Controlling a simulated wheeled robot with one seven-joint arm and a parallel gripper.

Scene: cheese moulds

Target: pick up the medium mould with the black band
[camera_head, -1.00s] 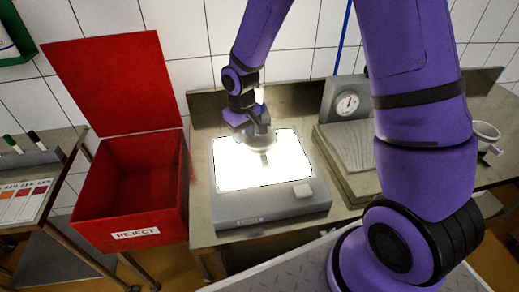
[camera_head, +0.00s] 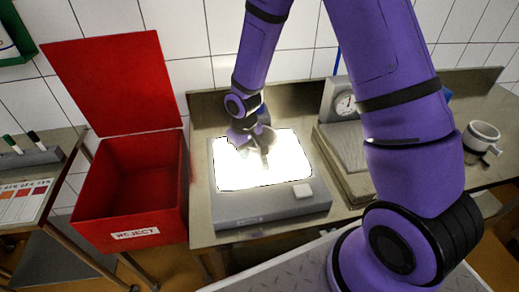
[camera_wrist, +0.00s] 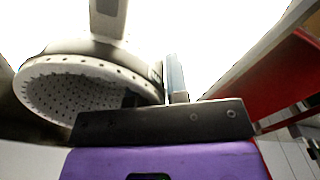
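My gripper (camera_head: 258,148) is low over the bright light box (camera_head: 255,212) in the head view. A grey, round mould with many small holes (camera_wrist: 60,88) fills the left of the wrist view, close to the gripper's dark crossbar (camera_wrist: 165,122). A pale finger crosses in front of its wall, and another finger (camera_wrist: 177,78) stands to its right. A dark patch shows near the mould's right end; I cannot tell whether it is a black band. Glare and the gripper hide the mould in the head view. I cannot tell whether the fingers grip it.
An open red reject bin (camera_head: 132,205) stands left of the light box. A scale with a dial (camera_head: 345,103) and a ribbed platform (camera_head: 350,155) are to the right. A white cup-like vessel (camera_head: 484,133) sits further right. Tiled wall is behind.

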